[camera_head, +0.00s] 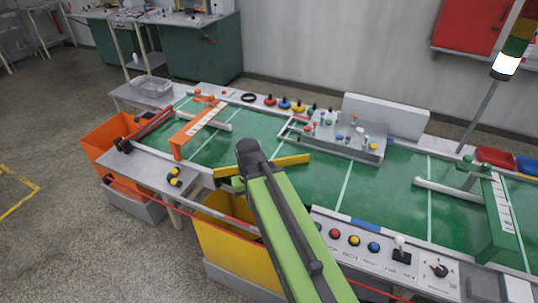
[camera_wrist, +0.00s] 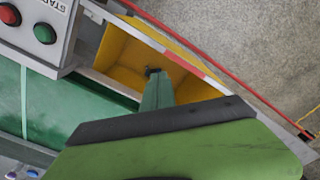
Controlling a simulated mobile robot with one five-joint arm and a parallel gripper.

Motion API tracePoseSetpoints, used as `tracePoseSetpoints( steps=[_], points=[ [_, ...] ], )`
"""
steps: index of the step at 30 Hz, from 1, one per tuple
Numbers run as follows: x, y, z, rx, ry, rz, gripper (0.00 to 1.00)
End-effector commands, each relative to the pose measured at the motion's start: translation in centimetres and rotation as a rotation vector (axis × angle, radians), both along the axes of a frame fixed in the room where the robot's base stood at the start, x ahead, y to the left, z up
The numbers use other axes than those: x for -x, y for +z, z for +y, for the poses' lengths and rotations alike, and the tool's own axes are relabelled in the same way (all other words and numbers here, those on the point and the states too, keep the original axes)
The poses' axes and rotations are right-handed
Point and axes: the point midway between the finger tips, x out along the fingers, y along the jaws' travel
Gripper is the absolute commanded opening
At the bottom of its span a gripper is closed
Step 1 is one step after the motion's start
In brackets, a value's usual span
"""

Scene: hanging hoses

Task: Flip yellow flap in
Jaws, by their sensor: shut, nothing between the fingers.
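The yellow flap (camera_head: 290,161) shows in the head view as a long, narrow yellow bar over the green table top. It passes behind my arm, which hides its middle; its left end reaches the front edge above the yellow bin (camera_head: 222,240). My gripper (camera_wrist: 152,72) shows in the wrist view as a narrow green piece with a dark tip, shut and empty. In that view it overlaps the opening of the yellow bin (camera_wrist: 118,48). In the head view it is mostly hidden behind my arm. I cannot tell whether it touches the flap.
A front panel with coloured buttons (camera_head: 353,240) lies right of my arm. An orange gate (camera_head: 190,130) stands to the left and a green gate (camera_head: 497,215) to the right. A grey peg block (camera_head: 340,138) sits at the back. The green surface between is mostly clear.

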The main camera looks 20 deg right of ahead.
Motion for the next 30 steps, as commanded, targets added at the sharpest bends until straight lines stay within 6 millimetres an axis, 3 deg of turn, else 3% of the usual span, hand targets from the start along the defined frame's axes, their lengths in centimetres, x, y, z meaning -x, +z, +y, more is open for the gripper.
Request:
tracePoseSetpoints(
  steps=[4,6,9,12,15,18,30],
  points=[
    [-9.1,1.7,-3.5,-0.004,-0.036,-0.089,0.0],
    [-13.9,2.6,-6.3,-0.002,-0.057,-0.145,0.0],
    [-19.6,3.7,-10.4,0.004,-0.084,-0.218,0.0],
    [-23.5,4.5,-13.8,0.014,-0.105,-0.273,0.0],
    [-25.5,5.0,-15.9,0.02,-0.116,-0.306,0.0],
    [-26.0,5.1,-16.6,0.023,-0.119,-0.318,0.0],
    [-26.0,4.3,-16.6,0.022,-0.12,-0.317,0.0]
  ],
)
